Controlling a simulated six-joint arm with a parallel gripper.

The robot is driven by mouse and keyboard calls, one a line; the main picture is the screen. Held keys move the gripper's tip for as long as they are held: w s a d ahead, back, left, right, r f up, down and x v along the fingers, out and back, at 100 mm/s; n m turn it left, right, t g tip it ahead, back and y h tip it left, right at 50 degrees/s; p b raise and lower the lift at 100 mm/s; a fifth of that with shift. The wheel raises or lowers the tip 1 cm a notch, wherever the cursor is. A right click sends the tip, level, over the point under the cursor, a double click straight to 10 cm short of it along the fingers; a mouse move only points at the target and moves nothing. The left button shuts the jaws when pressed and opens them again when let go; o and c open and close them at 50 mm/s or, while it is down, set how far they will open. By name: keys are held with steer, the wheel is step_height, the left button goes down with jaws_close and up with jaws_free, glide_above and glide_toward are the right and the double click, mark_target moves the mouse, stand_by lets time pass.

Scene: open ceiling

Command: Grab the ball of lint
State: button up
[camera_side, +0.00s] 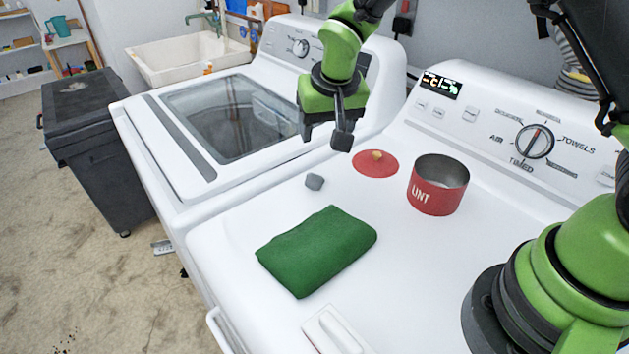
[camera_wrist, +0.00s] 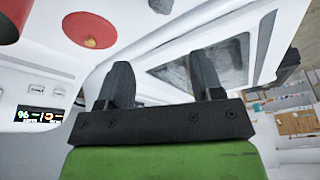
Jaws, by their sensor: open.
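The ball of lint is a small grey lump (camera_side: 315,181) on the white dryer top (camera_side: 240,225), left of the red lid and behind the green cloth. In the wrist view a dark grey lump, seemingly the lint (camera_wrist: 161,5), is cut by the top edge, beyond the fingers. My gripper (camera_side: 325,134) is in the air above and slightly right of the lint in the side view, apart from it. In the wrist view its two black fingers (camera_wrist: 162,75) stand apart with nothing between them.
A red lid with a knob (camera_side: 376,170) lies flat beside an open red can marked LINT (camera_side: 437,188). A folded green cloth (camera_side: 318,250) lies in front. The control panel (camera_side: 500,120) rises behind. A washer (camera_side: 180,150) stands to the left.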

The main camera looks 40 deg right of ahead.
glide_above(315, 176)
steer(key=s, duration=0.2)
steer(key=f, duration=0.8)
steer(key=shift+w+a, duration=0.2)
steer(key=shift+a, duration=0.2)
steer(key=shift+x, duration=2.85)
steer(key=shift+d, duration=0.1)
steer(key=c, duration=1)
steer(key=shift+c, duration=0.2)
